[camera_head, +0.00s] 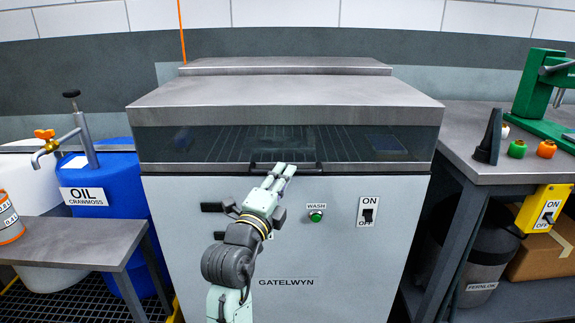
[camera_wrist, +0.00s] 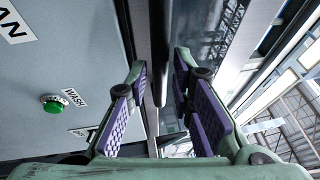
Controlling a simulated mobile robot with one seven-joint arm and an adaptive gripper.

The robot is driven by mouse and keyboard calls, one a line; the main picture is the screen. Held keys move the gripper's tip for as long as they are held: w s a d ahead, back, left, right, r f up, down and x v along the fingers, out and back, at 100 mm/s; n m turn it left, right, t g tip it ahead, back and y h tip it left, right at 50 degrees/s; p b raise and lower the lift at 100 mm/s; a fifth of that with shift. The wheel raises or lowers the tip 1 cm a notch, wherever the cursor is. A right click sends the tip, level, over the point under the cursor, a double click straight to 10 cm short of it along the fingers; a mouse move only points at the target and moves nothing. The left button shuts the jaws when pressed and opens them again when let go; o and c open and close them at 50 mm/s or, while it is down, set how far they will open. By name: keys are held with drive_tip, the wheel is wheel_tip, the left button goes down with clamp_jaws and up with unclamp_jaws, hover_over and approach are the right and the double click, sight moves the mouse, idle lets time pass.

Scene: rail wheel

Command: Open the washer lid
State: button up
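The washer (camera_head: 290,240) is a grey cabinet marked GATELWYN. Its lid (camera_head: 285,92) is down, with a metal top and a dark glass front. A dark bar handle (camera_head: 308,166) runs along the middle of the lid's lower front edge. In the wrist view the handle (camera_wrist: 158,45) appears in the gap between my two purple-padded fingers (camera_wrist: 160,75). The fingers are spread, with space visible on both sides of the bar. I cannot tell how deep the bar sits between them.
The green WASH button (camera_head: 316,216) and ON/OFF switch (camera_head: 367,211) are on the front panel. A blue oil drum (camera_head: 110,180) and a low bench (camera_head: 75,242) stand left. A workbench (camera_head: 470,140) with a green press (camera_head: 540,95) stands right.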

drive_tip(key=shift+p+x, duration=0.35)
drive_tip(key=shift+x, duration=1.15)
clamp_jaws()
